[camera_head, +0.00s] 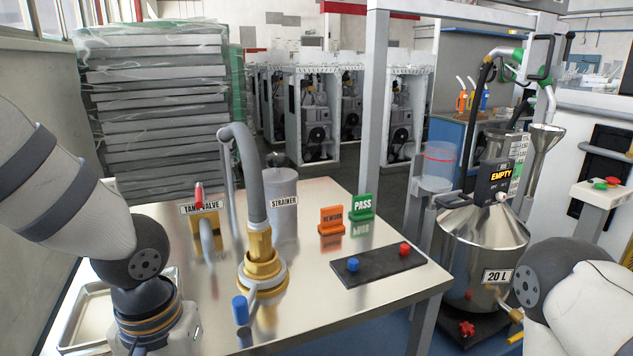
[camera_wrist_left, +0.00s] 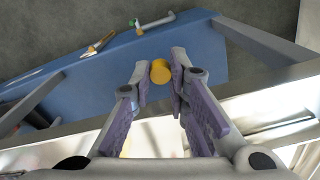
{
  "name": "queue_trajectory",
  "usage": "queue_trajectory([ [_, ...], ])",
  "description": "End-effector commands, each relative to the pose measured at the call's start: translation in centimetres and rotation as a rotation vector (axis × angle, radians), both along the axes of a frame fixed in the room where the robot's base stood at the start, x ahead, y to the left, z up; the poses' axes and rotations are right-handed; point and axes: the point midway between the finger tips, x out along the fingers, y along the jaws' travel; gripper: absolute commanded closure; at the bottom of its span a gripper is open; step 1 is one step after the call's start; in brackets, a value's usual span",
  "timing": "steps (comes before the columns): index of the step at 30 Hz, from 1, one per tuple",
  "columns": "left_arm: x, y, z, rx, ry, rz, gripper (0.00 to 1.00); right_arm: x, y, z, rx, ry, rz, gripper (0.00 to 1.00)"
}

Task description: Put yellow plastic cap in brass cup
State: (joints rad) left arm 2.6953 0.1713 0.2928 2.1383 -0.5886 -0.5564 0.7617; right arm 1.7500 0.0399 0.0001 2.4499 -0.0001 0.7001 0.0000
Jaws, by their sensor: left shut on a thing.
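My left gripper (camera_wrist_left: 162,75) is shut on the yellow plastic cap (camera_wrist_left: 160,71), which sits between its fingertips in the left wrist view. The cap looks round and is held over the blue surface beyond a table edge. In the head view my left arm comes down at the lower left, and its fingers and the cap are out of frame. A brass fitting with a wide round base (camera_head: 262,272) stands on the steel table under a grey hose; I cannot tell whether it is the brass cup. My right arm shows at the lower right, its gripper out of frame.
The steel table (camera_head: 330,285) carries a tank valve (camera_head: 205,228), a strainer (camera_head: 281,200), orange and green signs, and a dark plate (camera_head: 378,266) with blue and red knobs. A steel 20 L tank (camera_head: 485,250) stands right. A tray (camera_head: 88,318) lies lower left.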

Motion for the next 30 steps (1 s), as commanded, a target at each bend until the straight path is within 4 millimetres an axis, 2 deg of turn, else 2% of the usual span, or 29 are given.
queue_trajectory([
  [3, 0.0, 0.4, -0.8, -0.003, -0.001, -0.095, 1.00, 0.0, 0.0, 0.0, 0.000, -0.001, 0.000, 1.00],
  [26, 0.0, 0.4, -0.7, 0.005, -0.011, -0.086, 1.00, 0.0, 0.0, 0.0, 0.000, -0.001, 0.000, 1.00],
  [30, 0.3, 0.1, 0.2, 0.006, -0.016, -0.077, 1.00, 0.0, 0.0, 0.1, 0.000, -0.002, 0.000, 1.00],
])
